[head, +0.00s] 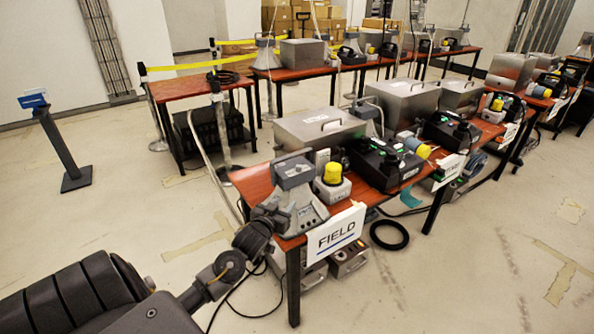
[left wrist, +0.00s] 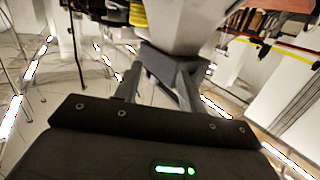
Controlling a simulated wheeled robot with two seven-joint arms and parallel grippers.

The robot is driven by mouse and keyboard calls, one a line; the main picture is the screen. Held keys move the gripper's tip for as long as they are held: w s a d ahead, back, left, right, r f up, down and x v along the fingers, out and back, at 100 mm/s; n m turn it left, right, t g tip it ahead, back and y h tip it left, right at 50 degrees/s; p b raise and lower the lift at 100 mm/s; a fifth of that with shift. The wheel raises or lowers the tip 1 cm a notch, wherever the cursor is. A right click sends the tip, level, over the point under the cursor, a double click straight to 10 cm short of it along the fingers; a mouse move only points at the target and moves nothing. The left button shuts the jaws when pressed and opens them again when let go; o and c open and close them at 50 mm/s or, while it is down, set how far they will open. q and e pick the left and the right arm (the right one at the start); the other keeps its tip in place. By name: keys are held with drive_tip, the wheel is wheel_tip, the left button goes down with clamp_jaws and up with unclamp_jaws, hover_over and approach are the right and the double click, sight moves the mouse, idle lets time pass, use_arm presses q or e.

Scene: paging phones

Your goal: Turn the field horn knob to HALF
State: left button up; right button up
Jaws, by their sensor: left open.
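The field horn (head: 297,196) is a grey horn-shaped unit on the near left end of the red-brown table (head: 255,184), behind a white FIELD sign (head: 337,236). My left gripper (head: 268,215) is at the horn's left side in the head view, its fingers hard to make out there. In the left wrist view my left gripper (left wrist: 158,88) is open, its two fingers pointing at the grey horn body (left wrist: 185,22). A dark grey part lies at the fingertips; I cannot tell whether it is the knob or whether they touch it. No knob marking is readable. My right gripper is out of view.
A yellow-capped unit (head: 332,182), a black case (head: 386,164) and a metal box (head: 320,128) stand beyond the horn on the table. Cables and a black ring (head: 389,235) lie on the floor. Free floor is at left, around a dark stand (head: 62,145).

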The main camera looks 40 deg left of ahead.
use_arm(q)
drive_tip(key=t, duration=0.1)
approach(297, 168)
drive_tip(key=p+x, duration=0.1)
drive_tip(key=x, duration=0.8)
drive_tip(key=shift+w, duration=0.25)
clamp_jaws()
